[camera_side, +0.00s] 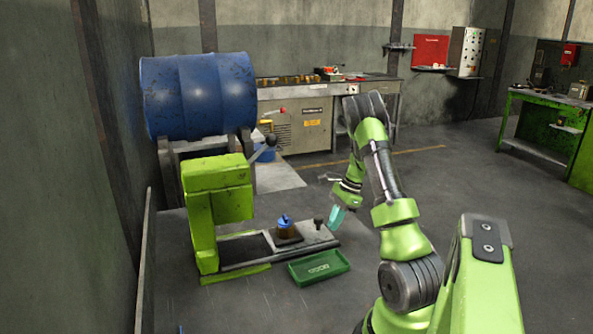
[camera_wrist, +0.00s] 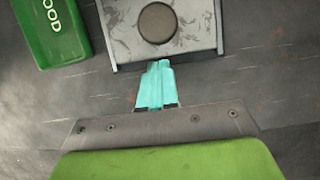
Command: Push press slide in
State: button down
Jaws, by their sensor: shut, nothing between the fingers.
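The green press (camera_side: 218,186) stands left of my arm in the side view. Its grey slide (camera_side: 305,240) extends out to the right from under the press head. A blue-topped piece (camera_side: 285,224) sits on a dark block on the slide, and a dark knob (camera_side: 318,223) stands near its outer end. In the wrist view the slide's end (camera_wrist: 190,45) carries the round knob top (camera_wrist: 157,22). My gripper (camera_side: 336,222) has its turquoise fingers shut and empty, just off the slide's outer end. In the wrist view the fingertips (camera_wrist: 160,64) are at the end edge; I cannot tell whether they touch.
A green tray (camera_side: 319,267) lies on the floor in front of the slide; its lettering reads GOOD in the wrist view (camera_wrist: 70,50). A blue drum (camera_side: 198,95) lies on a stand behind the press. The floor right of the slide is clear.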

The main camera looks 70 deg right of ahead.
aim_at(291, 232)
jog(key=w+a, duration=1)
